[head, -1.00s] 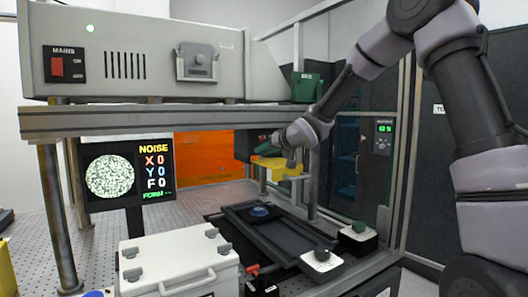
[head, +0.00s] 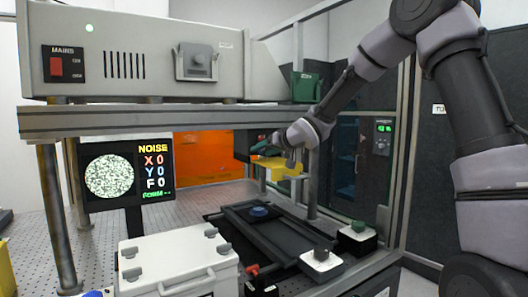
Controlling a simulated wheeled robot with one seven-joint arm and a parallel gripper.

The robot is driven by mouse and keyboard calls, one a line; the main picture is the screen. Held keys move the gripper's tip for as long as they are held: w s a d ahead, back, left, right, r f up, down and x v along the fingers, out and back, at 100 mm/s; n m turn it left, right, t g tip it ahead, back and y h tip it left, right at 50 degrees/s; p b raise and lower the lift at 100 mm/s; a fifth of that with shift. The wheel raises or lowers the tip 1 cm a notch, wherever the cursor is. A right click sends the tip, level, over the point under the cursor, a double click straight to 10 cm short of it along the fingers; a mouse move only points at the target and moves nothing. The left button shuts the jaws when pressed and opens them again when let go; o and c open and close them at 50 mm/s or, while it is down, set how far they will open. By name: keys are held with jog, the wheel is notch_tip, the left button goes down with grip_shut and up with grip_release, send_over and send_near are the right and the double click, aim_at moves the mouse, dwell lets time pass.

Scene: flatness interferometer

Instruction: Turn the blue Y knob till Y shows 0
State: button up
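The monitor (head: 127,173) at left shows NOISE with X 0, Y 0 and F 0 beside a speckled disc. A blue knob-like piece (head: 259,211) sits on the dark rail in the middle; I see no label on it. My gripper (head: 262,149) is under the shelf, above and behind that piece and apart from it, beside a yellow part. The gripper is small, dark and partly merged with a teal piece, so its opening and contents cannot be made out.
A white case (head: 178,262) stands in front at left. Boxes with a black knob (head: 321,254) and a green knob (head: 358,226) stand at right. A yellow block (head: 283,169) is beneath my wrist. The shelf (head: 180,120) and its posts hem in the space.

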jog(key=shift+d, duration=0.1)
jog(key=v, duration=1)
jog(key=shift+s, duration=0.3)
jog(key=shift+d+r, duration=0.15)
dwell(1.2)
jog(key=s+d+r+m+h, duration=0.25)
jog(key=s+d+h, duration=0.25)
jog(key=d, duration=0.5)
jog(key=s+d+r+m+h, duration=0.1)
jog(key=s+d+m+h, duration=0.3)
jog(key=d, duration=0.5)
jog(key=s+d+f+m+g+y, duration=0.1)
jog(key=s, duration=0.9)
jog(key=s+d+f+m+g+y, duration=0.1)
jog(key=s+d+g, duration=0.1)
jog(key=s, duration=0.8)
jog(key=shift+f, duration=0.3)
